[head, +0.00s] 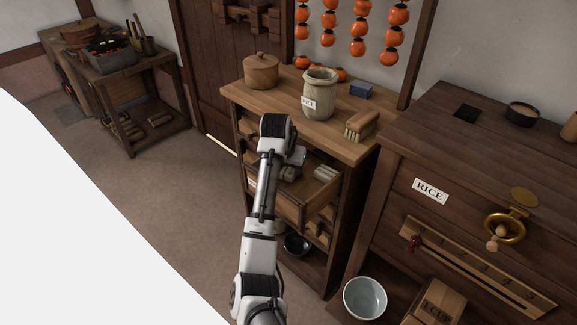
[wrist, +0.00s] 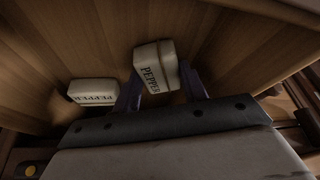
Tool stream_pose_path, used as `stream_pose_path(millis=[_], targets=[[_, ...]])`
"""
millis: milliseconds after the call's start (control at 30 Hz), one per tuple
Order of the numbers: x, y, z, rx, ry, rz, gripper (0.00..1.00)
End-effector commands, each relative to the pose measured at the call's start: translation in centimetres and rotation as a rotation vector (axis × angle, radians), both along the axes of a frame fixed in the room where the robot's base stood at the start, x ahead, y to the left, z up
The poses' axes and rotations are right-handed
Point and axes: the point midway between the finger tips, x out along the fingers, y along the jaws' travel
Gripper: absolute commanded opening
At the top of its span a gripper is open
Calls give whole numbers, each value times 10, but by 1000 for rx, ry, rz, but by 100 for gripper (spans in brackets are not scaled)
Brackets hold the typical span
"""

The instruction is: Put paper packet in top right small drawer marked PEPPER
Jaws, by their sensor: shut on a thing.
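A pale paper packet (wrist: 150,70) printed PEPPER sits between the two fingers of my gripper (wrist: 158,85) in the wrist view. My gripper is shut on it, inside or just over an open wooden drawer (head: 288,208) of the middle cabinet. A second pale packet (wrist: 92,92) marked PEPPER lies on the drawer floor to the left in the wrist view; in the head view a light packet (head: 326,173) shows at the drawer's right side. My arm hides part of the drawer and its front in the head view. I cannot read any label on the drawer front.
The cabinet top (head: 240,92) carries a lidded wooden pot (head: 261,72), a labelled jar (head: 319,95), a brush (head: 361,126) and a blue box (head: 361,90). A dark RICE chest (head: 410,160) stands close on the right. A pale bowl (head: 365,298) is below. Open floor lies left.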

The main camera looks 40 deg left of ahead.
Motion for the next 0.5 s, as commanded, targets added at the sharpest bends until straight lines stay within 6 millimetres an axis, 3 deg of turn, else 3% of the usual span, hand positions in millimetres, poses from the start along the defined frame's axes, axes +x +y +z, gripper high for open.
stream_pose_path(millis=[100,133,200,500], targets=[[0,0,-3,-1,1,0,17],[0,0,-3,-1,0,0,45],[0,0,-3,0,0,0,52],[0,0,0,1,-1,0,52]])
